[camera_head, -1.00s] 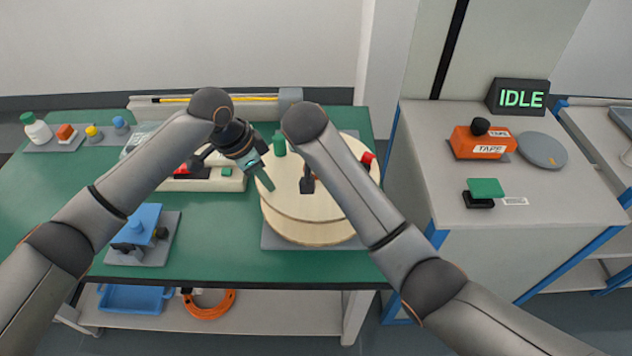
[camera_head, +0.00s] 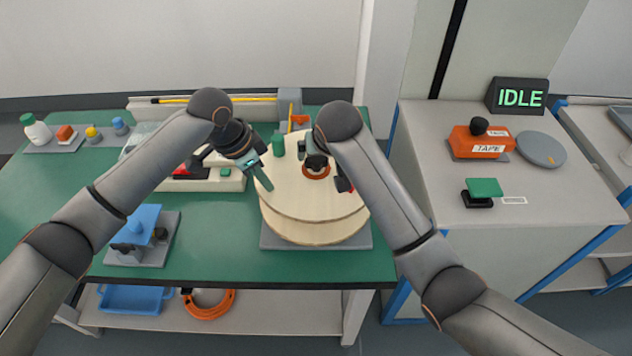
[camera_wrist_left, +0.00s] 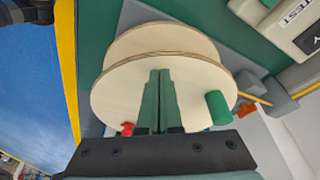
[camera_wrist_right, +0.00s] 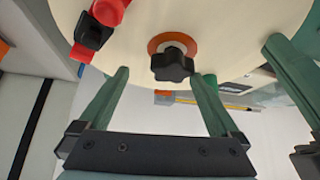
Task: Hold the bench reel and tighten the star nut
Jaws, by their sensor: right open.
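The bench reel (camera_head: 300,205), with two pale wooden flanges, lies flat on a grey plate on the green bench. The black star nut (camera_wrist_right: 172,64) sits over an orange ring (camera_wrist_right: 155,44) at the reel's middle; the ring also shows in the head view (camera_head: 316,172). My left gripper (camera_head: 267,187) is at the reel's left rim. Its fingers (camera_wrist_left: 158,72) are together over the flange; I cannot tell whether they pinch the rim. My right gripper (camera_wrist_right: 198,56) is open, its fingers wide apart on either side of the star nut, with nothing between them touching. My right arm hides part of the reel.
A green post (camera_head: 279,143) and a red piece (camera_wrist_right: 110,12) with a black block stand on the reel. A blue fixture (camera_head: 140,225) is at the bench's left. An orange tape unit (camera_head: 482,142) stands on the right cabinet beside an IDLE display (camera_head: 518,97).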

